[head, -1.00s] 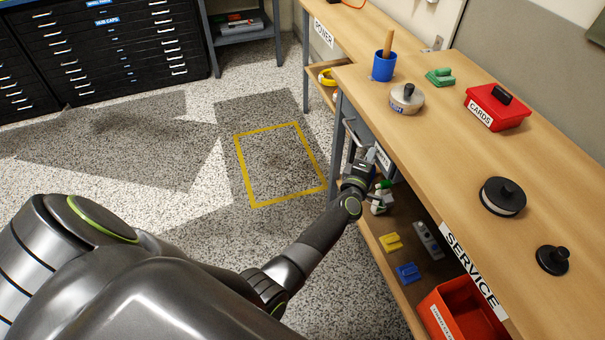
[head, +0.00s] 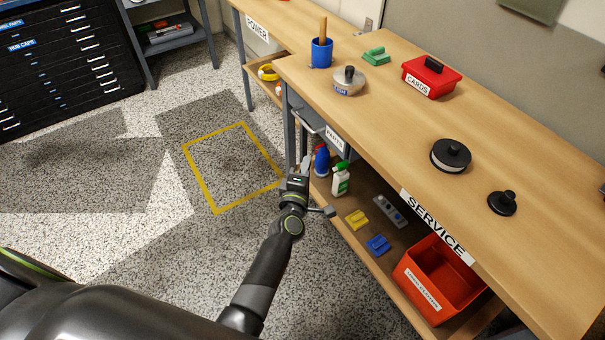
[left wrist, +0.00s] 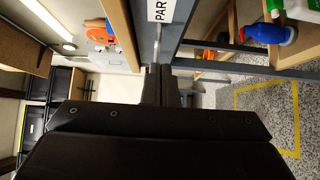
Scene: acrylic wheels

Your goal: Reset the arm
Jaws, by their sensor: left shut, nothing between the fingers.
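My left arm reaches forward from the lower left in the head view. I cannot tell whether the gripper touches the bench. My right gripper is not in view.
The service bench (head: 390,115) holds a blue cup (head: 321,53), a red cards box (head: 431,78) and black-knobbed discs. Bottles (head: 341,180) and a red-orange bin (head: 424,290) are on its lower shelf. A yellow floor square (head: 187,160) is empty.

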